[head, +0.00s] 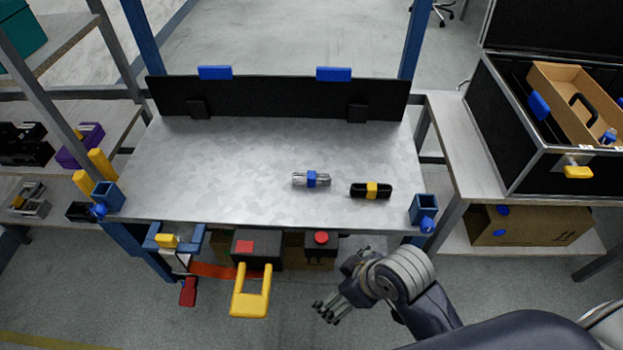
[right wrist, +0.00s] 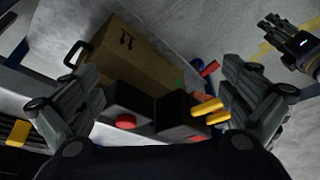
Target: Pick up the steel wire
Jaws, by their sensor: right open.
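A silver bundle with a blue band, likely the steel wire (head: 298,179), lies on the grey metal worktable (head: 220,160), right of its middle. A black bundle with a yellow band (head: 384,190) lies just to its right. My right gripper (head: 338,300) is open and empty, in front of the table's near edge and below and to the right of the silver bundle. In the right wrist view its spread fingers (right wrist: 163,105) frame the space under the table; the wire is not visible there. My left gripper (right wrist: 290,42) appears at that view's upper right.
A black panel with blue clips (head: 275,98) closes the table's back. Blue holders (head: 424,209) stand at its front corners. Black boxes (head: 257,250) and a yellow handle (head: 250,303) hang at the front edge. An open black case (head: 520,165) stands at right.

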